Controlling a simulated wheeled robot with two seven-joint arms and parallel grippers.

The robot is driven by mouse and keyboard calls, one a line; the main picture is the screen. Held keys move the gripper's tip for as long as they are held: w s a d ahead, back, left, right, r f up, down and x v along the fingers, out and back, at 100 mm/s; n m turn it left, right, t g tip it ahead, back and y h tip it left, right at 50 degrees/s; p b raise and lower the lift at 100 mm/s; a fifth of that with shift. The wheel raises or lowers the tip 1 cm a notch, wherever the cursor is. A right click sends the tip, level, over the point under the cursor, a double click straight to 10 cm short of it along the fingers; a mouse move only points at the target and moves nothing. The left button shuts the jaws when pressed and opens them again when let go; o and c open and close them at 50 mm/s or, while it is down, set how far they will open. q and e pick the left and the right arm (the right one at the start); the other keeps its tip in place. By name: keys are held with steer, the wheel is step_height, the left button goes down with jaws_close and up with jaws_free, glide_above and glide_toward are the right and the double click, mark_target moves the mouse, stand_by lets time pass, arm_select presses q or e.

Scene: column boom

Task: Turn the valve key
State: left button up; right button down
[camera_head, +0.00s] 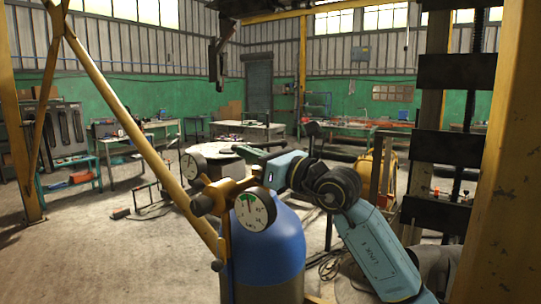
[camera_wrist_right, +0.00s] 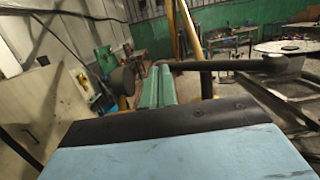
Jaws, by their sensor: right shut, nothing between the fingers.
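A blue gas cylinder (camera_head: 268,255) stands upright in the lower middle of the head view, with a brass-coloured valve body (camera_head: 222,192) at its top. I cannot make out the valve key for certain. A dark bar (camera_wrist_right: 225,65) crosses behind and to the right of my fingers in the right wrist view and may be its handle. My right gripper (camera_head: 248,152) comes from the right above the cylinder, pointing left. Its green fingers (camera_wrist_right: 155,88) are together and hold nothing. Whether they touch the bar is unclear. My left gripper is not in view.
A yellow diagonal brace (camera_head: 135,125) runs close by on the left. A yellow post (camera_head: 508,160) stands at right. Open floor (camera_head: 95,250) lies left.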

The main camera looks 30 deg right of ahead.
steer(key=shift+x, duration=0.95)
steer(key=shift+w+f, duration=0.15)
steer(key=shift+f, duration=0.05)
steer(key=shift+w+a, duration=0.15)
steer(key=shift+w, duration=0.1)
